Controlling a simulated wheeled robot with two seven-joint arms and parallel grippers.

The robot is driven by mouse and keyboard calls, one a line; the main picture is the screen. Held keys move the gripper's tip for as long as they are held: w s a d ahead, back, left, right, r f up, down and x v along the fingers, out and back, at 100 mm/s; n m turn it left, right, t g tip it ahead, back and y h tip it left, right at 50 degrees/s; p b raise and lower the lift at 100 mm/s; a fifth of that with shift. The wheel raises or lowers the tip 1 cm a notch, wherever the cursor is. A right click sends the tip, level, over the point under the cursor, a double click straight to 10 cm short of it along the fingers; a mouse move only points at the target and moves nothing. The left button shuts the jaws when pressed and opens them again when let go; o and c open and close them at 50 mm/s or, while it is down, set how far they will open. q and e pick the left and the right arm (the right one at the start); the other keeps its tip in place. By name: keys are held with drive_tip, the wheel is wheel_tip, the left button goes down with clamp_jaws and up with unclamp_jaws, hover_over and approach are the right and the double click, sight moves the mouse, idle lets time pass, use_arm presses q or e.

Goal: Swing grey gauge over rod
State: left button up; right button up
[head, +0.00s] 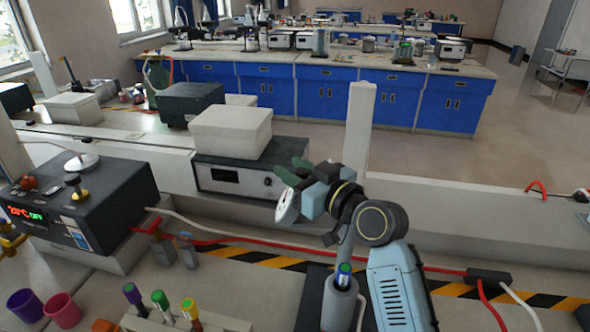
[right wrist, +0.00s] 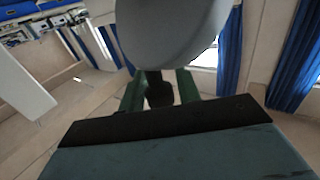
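My right gripper (head: 298,176) is raised over the bench in the middle of the head view, pointing left. A pale grey round disc, which I take for the grey gauge (head: 287,207), is at its green fingertips. In the right wrist view the gauge (right wrist: 170,30) shows large and grey beyond the fingers. A dark piece (right wrist: 158,92) sits between the two green fingers, which appear closed on it. I cannot clearly make out the rod; part of the bench is hidden behind my right arm. My left gripper is not in view.
A grey holder (head: 340,302) with a blue-capped tube stands below my right arm. A rack of capped tubes (head: 165,318) is at the front. A dark heater box (head: 82,205) is left; a white box (head: 231,131) stands behind the gripper. A red hose (head: 400,266) crosses the bench.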

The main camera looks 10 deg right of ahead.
clamp_jaws()
drive_tip(key=shift+s, duration=0.1)
